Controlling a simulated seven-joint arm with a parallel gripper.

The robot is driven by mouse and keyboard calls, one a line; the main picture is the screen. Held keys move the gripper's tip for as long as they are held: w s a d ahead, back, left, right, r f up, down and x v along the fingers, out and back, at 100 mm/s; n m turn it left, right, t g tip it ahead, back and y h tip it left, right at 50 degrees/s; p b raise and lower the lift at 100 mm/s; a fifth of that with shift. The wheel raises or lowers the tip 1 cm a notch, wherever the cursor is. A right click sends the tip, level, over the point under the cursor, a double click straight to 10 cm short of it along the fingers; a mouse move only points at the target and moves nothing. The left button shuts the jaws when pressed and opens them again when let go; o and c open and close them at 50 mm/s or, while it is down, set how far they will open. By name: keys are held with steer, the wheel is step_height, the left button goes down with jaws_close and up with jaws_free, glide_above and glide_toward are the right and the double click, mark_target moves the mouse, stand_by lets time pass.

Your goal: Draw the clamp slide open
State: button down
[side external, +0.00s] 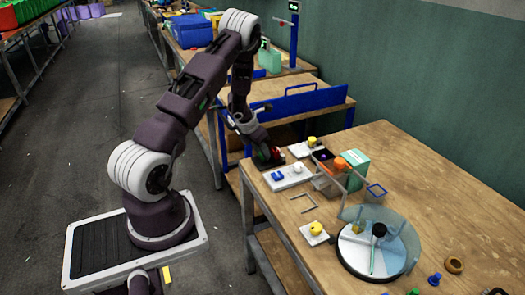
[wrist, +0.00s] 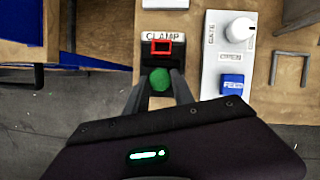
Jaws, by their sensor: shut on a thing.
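The clamp slide is a dark unit on the table with a white label reading CLAMP (wrist: 163,36), a red square frame (wrist: 162,47) below it and a green knob (wrist: 159,79). My gripper (wrist: 158,90) is shut on the green knob, with one finger on each side of it. The knob is mostly hidden there by the gripper.
A white panel (wrist: 209,75) with a round dial and a blue button (wrist: 232,86) lies close to the clamp's right. A grey frame (side external: 303,202), a yellow knob (side external: 316,228) and a round turntable with a clear shield (side external: 409,238) stand nearer on the wooden table (side external: 450,185).

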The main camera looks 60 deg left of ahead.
steer(key=shift+s, duration=1.1)
steer(key=c, duration=1.1)
jaws_free()
steer(key=shift+o, duration=0.2)
steer(key=v, duration=0.7)
